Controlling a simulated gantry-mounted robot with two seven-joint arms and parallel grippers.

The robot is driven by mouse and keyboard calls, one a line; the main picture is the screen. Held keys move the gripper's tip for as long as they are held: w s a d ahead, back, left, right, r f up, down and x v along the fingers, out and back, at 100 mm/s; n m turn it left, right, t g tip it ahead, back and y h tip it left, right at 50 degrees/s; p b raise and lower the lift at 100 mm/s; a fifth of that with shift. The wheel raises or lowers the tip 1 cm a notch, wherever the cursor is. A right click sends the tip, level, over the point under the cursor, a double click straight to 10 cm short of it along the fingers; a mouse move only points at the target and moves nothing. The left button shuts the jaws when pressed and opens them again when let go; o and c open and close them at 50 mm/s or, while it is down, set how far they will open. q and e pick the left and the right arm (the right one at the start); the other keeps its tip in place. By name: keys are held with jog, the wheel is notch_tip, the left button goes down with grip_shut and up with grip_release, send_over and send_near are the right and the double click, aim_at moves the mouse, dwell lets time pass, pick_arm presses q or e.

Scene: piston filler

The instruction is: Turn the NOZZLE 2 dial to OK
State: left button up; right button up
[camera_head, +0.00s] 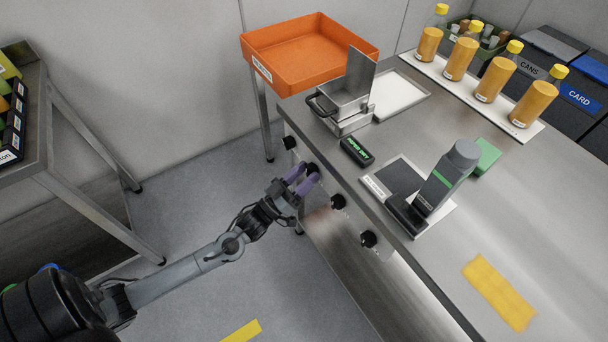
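A row of black dials runs along the front face of the steel table: a far dial (290,142), a second dial (312,168), a third dial (338,201) and a near dial (368,239). Their labels and pointer positions are too small to read, so I cannot tell which is NOZZLE 2. My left gripper (303,179), with purple fingers, is at the second dial. Its fingertips are apart, one on either side of that dial and partly hiding it. I cannot tell whether they press on it. My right gripper is not in view.
On the steel table (545,210) are a metal hopper (346,98), a small black display (357,151), a grey device (447,178), a green block (487,156) and several orange bottles (462,57). An orange tray (300,60) stands behind. The floor left of the dials is clear.

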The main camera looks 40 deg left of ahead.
pick_arm(q)
jog(key=c, duration=0.7)
jog(key=shift+a+r+m, duration=0.1)
jog(key=shift+m, duration=0.4)
jog(key=m+h+p, duration=0.2)
jog(key=m, duration=0.1)
jog(key=shift+w+r+m+h, duration=0.1)
jog(key=shift+m+h, duration=0.2)
jog(key=shift+m, duration=0.1)
jog(key=m+g+h+p, duration=0.1)
jog(key=m, duration=0.2)
jog(key=m+g+h+p, duration=0.1)
jog(key=m+h, duration=0.1)
jog(key=m, duration=0.1)
jog(key=shift+a+m, duration=0.15)
jog(key=shift+m, duration=0.15)
jog(key=shift+m+g+h+p, duration=0.3)
jog(key=shift+m+h+p, duration=0.15)
jog(key=shift+m, duration=0.35)
